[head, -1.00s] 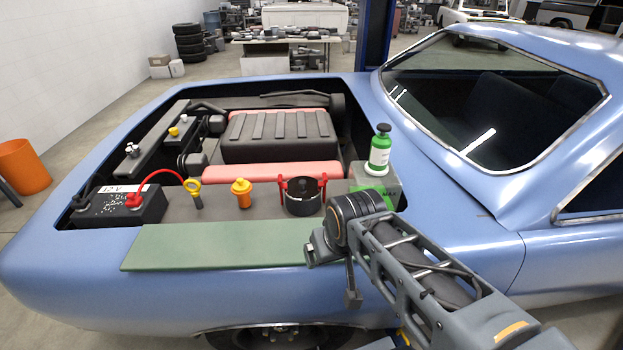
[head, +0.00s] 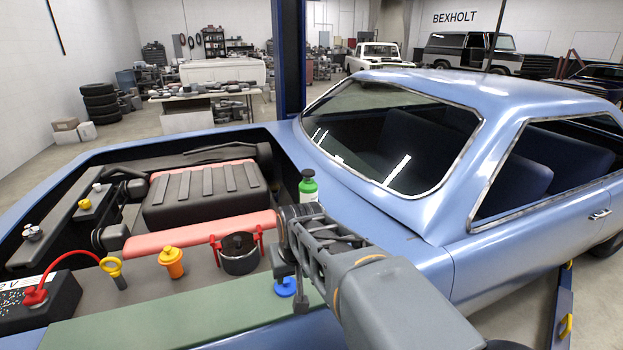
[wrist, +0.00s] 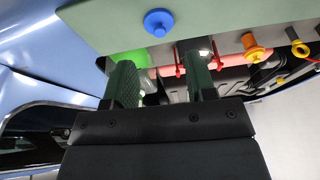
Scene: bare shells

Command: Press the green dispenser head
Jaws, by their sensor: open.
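The fingers are not clear in the head view.
A blue round knob (head: 285,287) is on the green mat (head: 190,318), also seen in the wrist view (wrist: 158,22). A black cup with red handles (head: 239,253), an orange cap (head: 173,262) and a yellow-ringed stick (head: 113,271) stand along the bay. The windshield (head: 395,130) rises behind.

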